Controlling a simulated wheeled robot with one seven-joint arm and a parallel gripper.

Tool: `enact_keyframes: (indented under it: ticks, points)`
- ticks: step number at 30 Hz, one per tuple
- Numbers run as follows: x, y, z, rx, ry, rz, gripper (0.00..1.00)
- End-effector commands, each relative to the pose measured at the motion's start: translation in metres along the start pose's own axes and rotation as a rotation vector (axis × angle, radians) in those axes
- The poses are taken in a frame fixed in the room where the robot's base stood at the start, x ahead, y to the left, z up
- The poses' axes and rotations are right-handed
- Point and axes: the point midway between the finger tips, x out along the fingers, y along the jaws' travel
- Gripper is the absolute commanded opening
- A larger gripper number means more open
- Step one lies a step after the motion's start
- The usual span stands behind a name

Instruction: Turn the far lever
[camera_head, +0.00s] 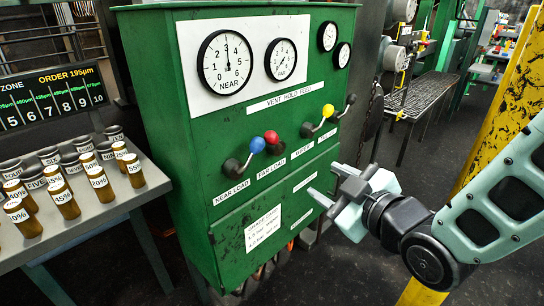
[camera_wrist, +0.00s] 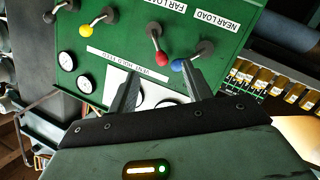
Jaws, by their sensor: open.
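The far lever has a red knob (camera_head: 271,137) on a short dark arm above the FAR LOAD label (camera_head: 271,171) on a green cabinet (camera_head: 165,110). The near lever's blue knob (camera_head: 257,145) is just left of it. In the wrist view, the red knob (camera_wrist: 161,58) appears between the two fingers, and the blue knob (camera_wrist: 178,65) is by the right fingertip. My gripper (camera_head: 323,181) is open and empty, right of and below the levers in the head view. It appears apart from both knobs. The FAR gauge (camera_head: 281,60) is above.
A yellow-knobbed lever (camera_head: 328,110) and a black-knobbed lever (camera_head: 350,99) are farther right on the panel. The NEAR gauge (camera_head: 227,63) points near 3. A grey table (camera_head: 105,206) with several amber bottles stands left. A yellow post (camera_head: 500,110) is beside my arm.

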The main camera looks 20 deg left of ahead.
Motion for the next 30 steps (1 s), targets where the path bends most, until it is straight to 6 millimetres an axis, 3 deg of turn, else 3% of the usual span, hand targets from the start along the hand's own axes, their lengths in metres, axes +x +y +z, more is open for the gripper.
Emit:
enact_keyframes:
  ticks: [6,14,30]
  points:
    - [0.012,-0.011,-0.009,-0.113,0.183,0.061,0.50]
    - [0.032,-0.009,-0.018,-0.131,0.214,0.073,0.50]
    - [0.140,-0.002,-0.042,-0.129,0.213,0.074,0.50]
